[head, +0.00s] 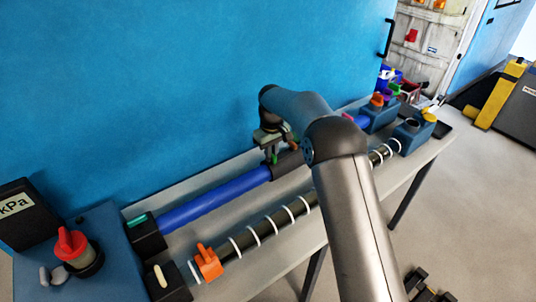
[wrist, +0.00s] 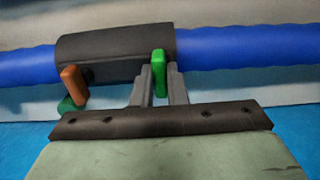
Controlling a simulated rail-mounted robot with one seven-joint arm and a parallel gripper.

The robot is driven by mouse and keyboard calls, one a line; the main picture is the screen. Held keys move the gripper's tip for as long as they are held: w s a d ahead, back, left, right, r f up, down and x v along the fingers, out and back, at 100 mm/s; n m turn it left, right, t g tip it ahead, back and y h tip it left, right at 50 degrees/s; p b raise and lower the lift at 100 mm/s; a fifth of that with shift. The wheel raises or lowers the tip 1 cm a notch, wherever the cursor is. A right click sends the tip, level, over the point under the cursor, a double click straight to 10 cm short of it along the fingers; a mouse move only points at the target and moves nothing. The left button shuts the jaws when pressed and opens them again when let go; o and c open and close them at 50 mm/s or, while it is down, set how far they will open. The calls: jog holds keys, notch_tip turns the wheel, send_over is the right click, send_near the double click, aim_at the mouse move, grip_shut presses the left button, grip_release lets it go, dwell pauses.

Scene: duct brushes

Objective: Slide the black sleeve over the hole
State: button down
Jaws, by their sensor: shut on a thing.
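The black sleeve (head: 290,166) sits around the blue pipe (head: 215,199), near the middle of its length. It also shows in the wrist view (wrist: 110,52), with blue pipe on both sides of it. A green tab (wrist: 159,60) stands at the sleeve's right end in the wrist view. My gripper (wrist: 160,80) is shut on this green tab, one finger on each side. A brown tab (wrist: 73,85) with a green piece (wrist: 68,104) below it is at the sleeve's left. In the head view my gripper (head: 273,156) is at the sleeve. No hole shows; my arm hides part of the pipe.
A dark pipe with white rings (head: 265,230) and an orange clamp (head: 208,262) runs parallel in front. Blue end blocks (head: 378,118) stand at the right. A red-topped valve (head: 72,242) is at the left. A blue wall (head: 140,90) rises close behind the bench.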

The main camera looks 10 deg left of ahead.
jog(key=c, duration=1.4)
grip_release()
jog(key=shift+c, duration=0.2)
notch_tip(320, 180, up, 18)
jog(key=shift+f+b, duration=0.25)
jog(key=shift+b, duration=0.1)
